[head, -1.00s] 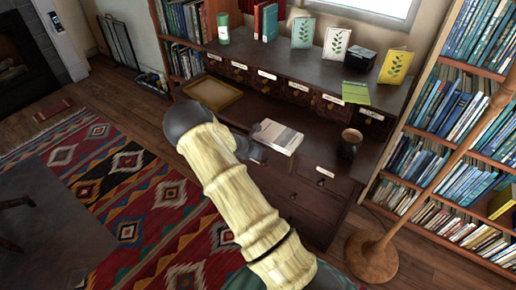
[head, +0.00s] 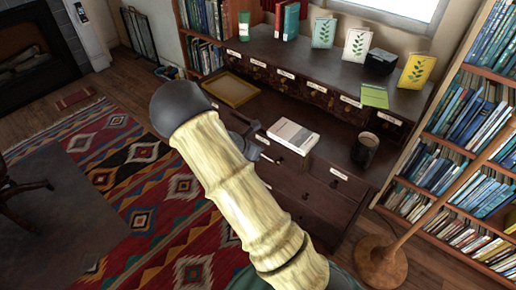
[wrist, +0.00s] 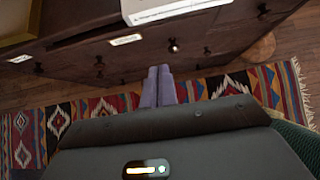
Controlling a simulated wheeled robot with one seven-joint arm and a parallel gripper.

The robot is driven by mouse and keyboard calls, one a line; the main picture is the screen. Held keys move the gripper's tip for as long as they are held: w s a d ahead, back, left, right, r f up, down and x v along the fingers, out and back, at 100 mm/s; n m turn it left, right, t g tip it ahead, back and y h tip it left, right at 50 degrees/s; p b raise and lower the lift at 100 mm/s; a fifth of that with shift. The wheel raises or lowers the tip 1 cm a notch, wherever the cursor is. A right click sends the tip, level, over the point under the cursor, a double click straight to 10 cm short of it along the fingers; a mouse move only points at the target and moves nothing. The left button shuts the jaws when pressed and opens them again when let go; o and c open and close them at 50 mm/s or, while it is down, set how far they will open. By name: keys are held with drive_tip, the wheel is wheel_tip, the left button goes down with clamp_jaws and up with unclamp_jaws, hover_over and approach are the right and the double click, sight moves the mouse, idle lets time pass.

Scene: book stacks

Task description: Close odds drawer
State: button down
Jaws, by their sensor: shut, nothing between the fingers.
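The dark wooden desk (head: 300,205) has several labelled drawers. One drawer front with a white label (head: 338,174) is at the right below the mug, and another label (head: 263,139) is left of it, close to my gripper.
On the desk are a white book (head: 293,136), a dark mug (head: 365,148) and a wooden tray (head: 230,90). A floor lamp (head: 383,262) stands at the right, by a full bookcase (head: 470,130). Patterned rug (head: 150,200) lies at the left.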

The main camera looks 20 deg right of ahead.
drive_tip(key=s+a+r+m+y, duration=0.2)
drive_tip(key=s+r+m, duration=0.2)
drive_tip(key=s+m, duration=0.4)
drive_tip(key=s+a+r+m+g+y, duration=0.1)
drive_tip(key=s+a+r+m+y, duration=0.2)
drive_tip(key=s+r+m, duration=0.2)
drive_tip(key=s+a+r+m+g+y, duration=0.1)
drive_tip(key=s+r+m, duration=0.4)
drive_tip(key=s+m, duration=0.6)
drive_tip(key=shift+s+a+y, duration=0.2)
drive_tip(key=shift+a+y, duration=0.55)
drive_tip(key=shift+y, duration=0.15)
